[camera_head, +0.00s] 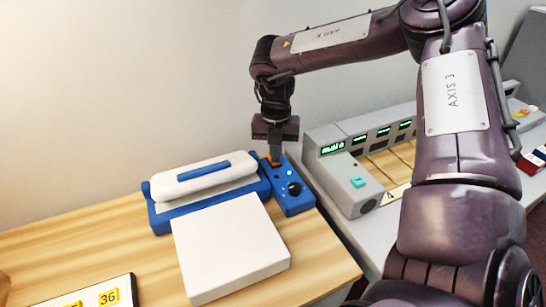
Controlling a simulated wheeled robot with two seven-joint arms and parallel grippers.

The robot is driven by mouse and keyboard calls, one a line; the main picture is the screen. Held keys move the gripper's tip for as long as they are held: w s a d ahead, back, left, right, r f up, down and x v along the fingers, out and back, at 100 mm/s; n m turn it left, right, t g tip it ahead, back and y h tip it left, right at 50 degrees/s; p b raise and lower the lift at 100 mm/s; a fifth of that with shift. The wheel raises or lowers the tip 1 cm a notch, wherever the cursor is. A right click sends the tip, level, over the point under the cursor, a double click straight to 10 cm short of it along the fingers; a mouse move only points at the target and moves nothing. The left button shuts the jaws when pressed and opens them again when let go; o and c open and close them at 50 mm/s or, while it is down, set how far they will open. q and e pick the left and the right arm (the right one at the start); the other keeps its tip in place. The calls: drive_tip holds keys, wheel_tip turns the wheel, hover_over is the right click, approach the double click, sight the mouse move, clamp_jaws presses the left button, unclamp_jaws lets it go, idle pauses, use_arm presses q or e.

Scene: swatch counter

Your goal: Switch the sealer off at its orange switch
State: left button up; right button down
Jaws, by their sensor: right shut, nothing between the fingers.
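The sealer (160,217) is blue with a white padded lid and a blue handle; it sits on the wooden counter. Its blue control panel (296,206) on the right side has a black knob and a small lit green-blue light. The orange switch (267,159) shows only in part at the panel's back end. My right gripper (274,160) is shut and points down, its fingertips at the switch and hiding part of it. Whether they touch or press it I cannot tell. My left gripper is not in view.
A white flat block (228,246) lies in front of the sealer. A grey machine (346,178) with green displays and a teal button stands to the right. A tray with yellow number tags (108,298) is at the lower left.

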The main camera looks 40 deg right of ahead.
drive_tip(key=shift+s+f, duration=0.1)
drive_tip(key=shift+f, duration=0.05)
drive_tip(key=shift+r+p, duration=0.5)
drive_tip(key=shift+r, duration=0.3)
drive_tip(key=shift+r+p, duration=1.75)
drive_tip(key=shift+r, duration=0.95)
